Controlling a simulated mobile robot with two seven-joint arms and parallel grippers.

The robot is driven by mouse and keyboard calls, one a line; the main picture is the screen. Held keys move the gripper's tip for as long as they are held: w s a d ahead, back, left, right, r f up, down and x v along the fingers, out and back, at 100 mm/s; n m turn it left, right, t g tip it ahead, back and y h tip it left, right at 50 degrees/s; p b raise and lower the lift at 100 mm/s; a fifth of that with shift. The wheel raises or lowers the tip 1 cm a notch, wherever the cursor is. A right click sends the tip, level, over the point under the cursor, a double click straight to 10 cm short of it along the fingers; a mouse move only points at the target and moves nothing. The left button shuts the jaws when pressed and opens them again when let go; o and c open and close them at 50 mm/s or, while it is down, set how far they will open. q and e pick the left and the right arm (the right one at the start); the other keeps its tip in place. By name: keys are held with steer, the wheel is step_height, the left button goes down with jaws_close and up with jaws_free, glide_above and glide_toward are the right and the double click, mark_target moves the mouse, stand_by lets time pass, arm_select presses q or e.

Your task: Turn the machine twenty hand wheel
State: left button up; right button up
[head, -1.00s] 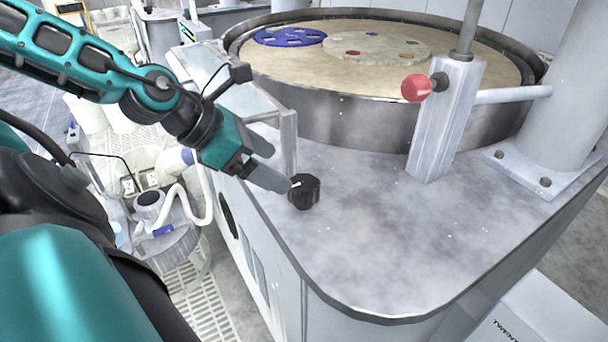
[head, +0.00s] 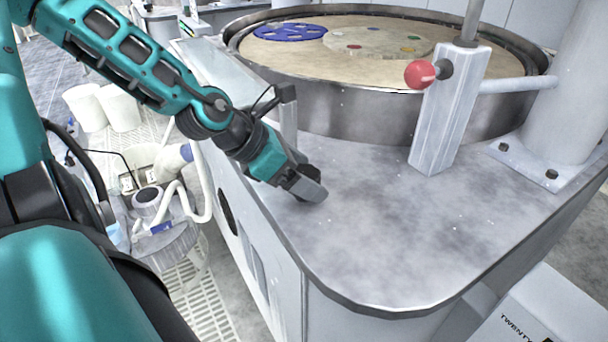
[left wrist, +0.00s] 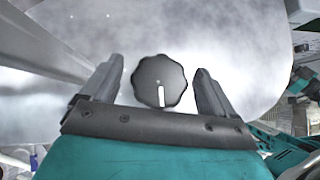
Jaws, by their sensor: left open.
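The hand wheel is a black scalloped knob with a white mark. In the left wrist view the hand wheel (left wrist: 160,80) lies between my two fingers, its white mark pointing down in the picture. A gap shows on each side of it, so the fingers look apart from it. My left gripper (left wrist: 159,82) is open around it. In the head view my left gripper (head: 305,185) is over the front left corner of the machine's grey top (head: 380,235) and hides most of the hand wheel. My right gripper is not in view.
A post with a red ball (head: 420,74) stands right of my gripper. The round platen (head: 350,112) with a blue disc (head: 290,32) is behind. A glass-like panel (head: 222,75) stands close to my left arm. The top's front is clear. A box marked TWENTY (head: 535,310) is lower right.

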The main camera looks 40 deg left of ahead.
arm_select(q)
steer(key=shift+w+f, duration=0.1)
steer(key=shift+f, duration=0.05)
steer(key=c, duration=1)
steer(key=shift+o, duration=0.2)
